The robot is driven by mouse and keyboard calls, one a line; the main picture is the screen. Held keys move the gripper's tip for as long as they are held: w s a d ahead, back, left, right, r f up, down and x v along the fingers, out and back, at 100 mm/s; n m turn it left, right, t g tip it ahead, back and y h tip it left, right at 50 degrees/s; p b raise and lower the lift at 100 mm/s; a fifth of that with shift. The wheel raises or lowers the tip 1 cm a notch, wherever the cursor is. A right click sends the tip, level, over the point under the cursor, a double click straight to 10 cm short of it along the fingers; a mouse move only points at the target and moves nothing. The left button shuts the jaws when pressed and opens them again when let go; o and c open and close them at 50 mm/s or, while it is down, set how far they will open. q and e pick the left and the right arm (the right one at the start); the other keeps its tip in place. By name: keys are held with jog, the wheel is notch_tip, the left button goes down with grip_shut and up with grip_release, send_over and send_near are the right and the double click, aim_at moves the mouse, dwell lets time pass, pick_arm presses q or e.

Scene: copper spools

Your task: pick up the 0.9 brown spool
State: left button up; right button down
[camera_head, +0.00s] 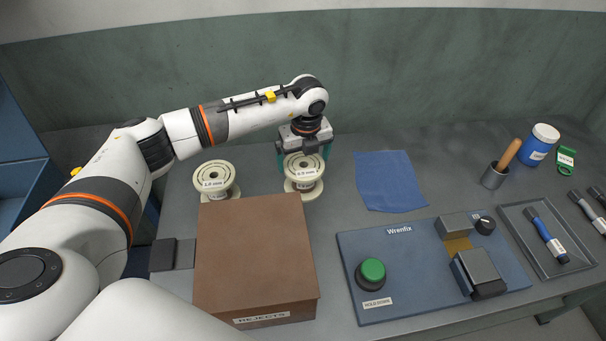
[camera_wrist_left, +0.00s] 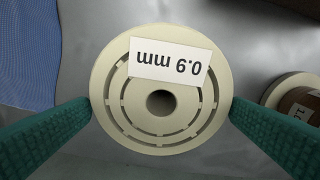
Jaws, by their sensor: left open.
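The 0.9 spool (camera_head: 304,184) stands upright on the grey table behind the brown box, cream flanges with a label on top. In the left wrist view the 0.9 mm spool (camera_wrist_left: 160,122) shows from above, its label upside down. My left gripper (camera_head: 303,160) is over it; its two green fingers (camera_wrist_left: 160,115) lie on either side of the top flange, open and close to the rim. The winding under the flange is hidden in the wrist view. A second spool, labelled 1.0 mm (camera_head: 216,184), stands to the left; its brown winding (camera_wrist_left: 300,105) shows at the wrist view's right edge.
A brown REJECTS box (camera_head: 255,250) stands in front of the spools. A blue cloth (camera_head: 390,181) lies to the right. A blue Wrenfix fixture (camera_head: 410,270) with a green button, a tray (camera_head: 548,240) and a cup (camera_head: 494,177) lie further right.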

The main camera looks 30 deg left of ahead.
pick_arm(q)
notch_tip(320, 180, down, 4)
jog(key=shift+s+d+f+p, duration=0.1)
jog(key=shift+s+f+p, duration=0.05)
jog(key=shift+p, duration=0.3)
jog(key=shift+f, duration=0.4)
jog(key=shift+c, duration=0.2)
jog(key=shift+r, duration=0.1)
jog(key=c, duration=0.9)
